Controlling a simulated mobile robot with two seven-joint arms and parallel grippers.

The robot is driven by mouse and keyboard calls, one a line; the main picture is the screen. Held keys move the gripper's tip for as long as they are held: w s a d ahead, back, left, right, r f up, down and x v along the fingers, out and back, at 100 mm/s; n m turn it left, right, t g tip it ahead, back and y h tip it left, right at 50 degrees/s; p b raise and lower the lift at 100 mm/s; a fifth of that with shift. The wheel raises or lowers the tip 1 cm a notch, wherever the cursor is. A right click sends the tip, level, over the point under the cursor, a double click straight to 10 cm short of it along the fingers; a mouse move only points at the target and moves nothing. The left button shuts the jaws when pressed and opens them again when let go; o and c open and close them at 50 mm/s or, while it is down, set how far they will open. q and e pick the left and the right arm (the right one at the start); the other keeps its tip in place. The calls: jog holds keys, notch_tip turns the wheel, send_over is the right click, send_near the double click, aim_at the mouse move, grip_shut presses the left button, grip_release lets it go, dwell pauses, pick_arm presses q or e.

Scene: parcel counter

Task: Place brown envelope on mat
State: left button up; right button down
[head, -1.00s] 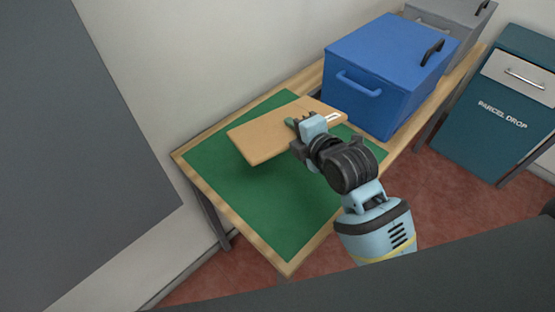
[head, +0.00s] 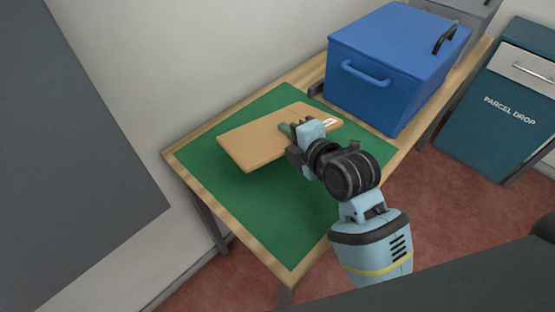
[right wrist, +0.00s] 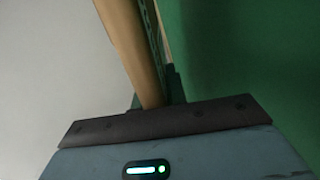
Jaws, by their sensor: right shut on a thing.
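The brown envelope (head: 255,143) is in my right gripper (head: 292,132), which is shut on its near edge. In the head view it is held over the green mat (head: 290,215), and a dark shadow shows on the mat by its lower left side. Whether it touches the mat anywhere I cannot tell. A white label shows at its right end. In the right wrist view the envelope (right wrist: 130,45) stands edge-on between the fingers, with the green mat (right wrist: 240,60) to its right. My left gripper is not in view.
The mat lies on a wooden table (head: 228,238) against the wall. A blue lidded box (head: 385,75) with handles stands at the mat's far right end. A teal parcel drop cabinet (head: 500,110) stands to the right. The front part of the mat is clear.

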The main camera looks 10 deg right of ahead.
notch_tip(320, 180, down, 2)
jog(key=shift+f+b, duration=0.25)
jog(key=shift+b, duration=0.6)
jog(key=shift+f, duration=1.35)
jog(key=c, duration=1.6)
grip_release()
